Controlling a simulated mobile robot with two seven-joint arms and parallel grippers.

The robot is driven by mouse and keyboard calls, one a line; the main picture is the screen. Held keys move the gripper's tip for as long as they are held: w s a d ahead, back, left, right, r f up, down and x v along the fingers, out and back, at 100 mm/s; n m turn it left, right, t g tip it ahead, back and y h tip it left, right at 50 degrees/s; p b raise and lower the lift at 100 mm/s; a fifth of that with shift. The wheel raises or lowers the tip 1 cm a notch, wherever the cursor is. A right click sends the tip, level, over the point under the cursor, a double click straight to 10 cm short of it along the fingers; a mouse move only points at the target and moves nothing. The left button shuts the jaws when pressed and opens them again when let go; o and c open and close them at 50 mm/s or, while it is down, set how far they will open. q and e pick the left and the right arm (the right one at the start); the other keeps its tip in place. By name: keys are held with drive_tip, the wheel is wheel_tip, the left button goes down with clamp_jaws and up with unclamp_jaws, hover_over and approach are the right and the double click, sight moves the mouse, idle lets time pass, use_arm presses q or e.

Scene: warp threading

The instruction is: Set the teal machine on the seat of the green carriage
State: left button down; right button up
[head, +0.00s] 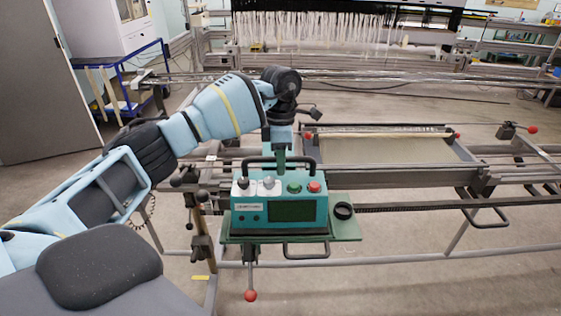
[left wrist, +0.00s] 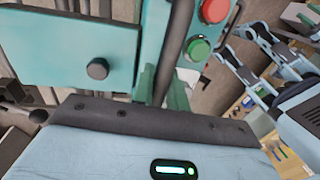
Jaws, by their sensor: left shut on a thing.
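The teal machine (head: 262,217) has a dark screen, a black top handle, and green and red buttons. It appears upright over the flat seat of the green carriage (head: 347,232); I cannot tell whether its base touches the seat. My left gripper (head: 281,160) points down from above and is shut on the machine's handle. In the left wrist view, the dark handle bar (left wrist: 176,45) runs between the green fingertips (left wrist: 170,92), beside the machine's green button (left wrist: 197,48). My right gripper is not in view.
A black ring (head: 344,210) lies on the seat's right end. The carriage sits at a long grey rail (head: 430,205), with a red-knobbed lever (head: 250,295) hanging below. Behind is a loom frame with white threads (head: 310,28). A blue trolley (head: 120,85) stands at back left.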

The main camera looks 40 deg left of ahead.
use_arm(q)
drive_tip(key=shift+f, duration=0.15)
idle(0.6)
drive_tip(key=c, duration=1.3)
unclamp_jaws()
drive_tip(key=shift+f, duration=0.1)
drive_tip(key=shift+w+a+r+b, duration=0.1)
drive_tip(key=shift+w+r, duration=0.05)
drive_tip(key=shift+r, duration=1.15)
drive_tip(key=shift+w+a+r+b, duration=0.1)
drive_tip(key=shift+w+r+b, duration=0.1)
drive_tip(key=shift+r, duration=1.15)
drive_tip(key=shift+w+a+r+b, duration=0.1)
drive_tip(key=shift+w+r, duration=0.05)
drive_tip(key=shift+r, duration=1.15)
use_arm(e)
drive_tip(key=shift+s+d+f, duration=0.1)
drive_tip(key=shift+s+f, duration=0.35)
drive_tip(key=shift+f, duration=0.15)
use_arm(q)
drive_tip(key=shift+s, duration=0.1)
